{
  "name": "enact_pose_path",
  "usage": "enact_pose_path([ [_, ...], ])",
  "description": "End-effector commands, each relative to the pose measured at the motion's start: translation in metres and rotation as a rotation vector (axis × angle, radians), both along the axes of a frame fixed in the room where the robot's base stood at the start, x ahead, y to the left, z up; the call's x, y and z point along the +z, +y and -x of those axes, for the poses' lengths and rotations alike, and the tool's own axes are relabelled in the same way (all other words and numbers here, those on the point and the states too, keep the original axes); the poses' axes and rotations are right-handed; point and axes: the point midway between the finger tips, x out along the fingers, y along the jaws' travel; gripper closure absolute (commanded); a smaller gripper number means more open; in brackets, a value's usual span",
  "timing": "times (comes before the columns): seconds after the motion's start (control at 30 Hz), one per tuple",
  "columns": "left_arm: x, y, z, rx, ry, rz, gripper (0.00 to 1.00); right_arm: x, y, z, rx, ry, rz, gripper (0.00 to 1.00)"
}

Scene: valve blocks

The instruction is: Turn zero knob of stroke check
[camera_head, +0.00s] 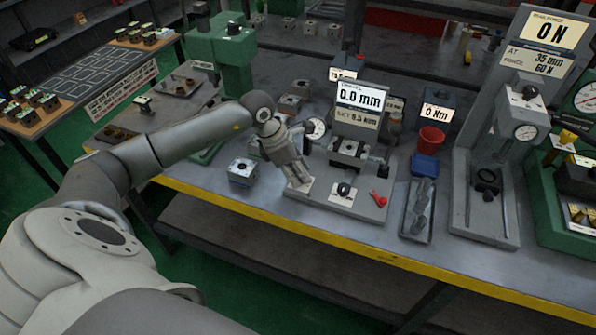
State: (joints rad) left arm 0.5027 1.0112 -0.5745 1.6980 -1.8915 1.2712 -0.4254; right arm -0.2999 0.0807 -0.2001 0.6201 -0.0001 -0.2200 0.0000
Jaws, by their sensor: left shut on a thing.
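The stroke check (357,118) stands on the bench, with a display reading 0.0 mm. A small round dial gauge (315,128) is at its left. My left gripper (301,188) points down at the left front of the stroke check's base and is shut. Its fingers hide what is between them; by its place this looks like the zero knob, which I cannot see clearly. My right gripper is not in view.
A valve block (242,172) sits left of the gripper. A green press (221,50) stands behind my arm. The yellow bench edge (330,243) is in front.

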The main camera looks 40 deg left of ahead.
Motion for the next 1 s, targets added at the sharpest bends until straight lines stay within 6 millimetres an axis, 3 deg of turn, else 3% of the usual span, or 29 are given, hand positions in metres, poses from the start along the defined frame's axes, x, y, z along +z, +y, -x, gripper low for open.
enact_pose_path([
  [0.3,0.001,0.001,-0.001,0.002,-0.003,-0.002,0.96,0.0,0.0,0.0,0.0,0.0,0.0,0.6],
  [0.33,0.001,0.001,-0.001,0.002,-0.003,-0.002,0.7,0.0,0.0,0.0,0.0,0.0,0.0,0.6],
  [0.5,0.001,0.001,-0.001,0.001,-0.003,-0.001,0.51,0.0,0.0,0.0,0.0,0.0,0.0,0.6],
  [0.83,0.003,0.001,0.0,0.001,-0.001,-0.001,0.51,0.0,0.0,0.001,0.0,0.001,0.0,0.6],
  [1.0,0.023,0.008,0.005,0.0,-0.005,-0.004,0.51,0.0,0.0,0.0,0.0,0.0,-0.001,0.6],
])
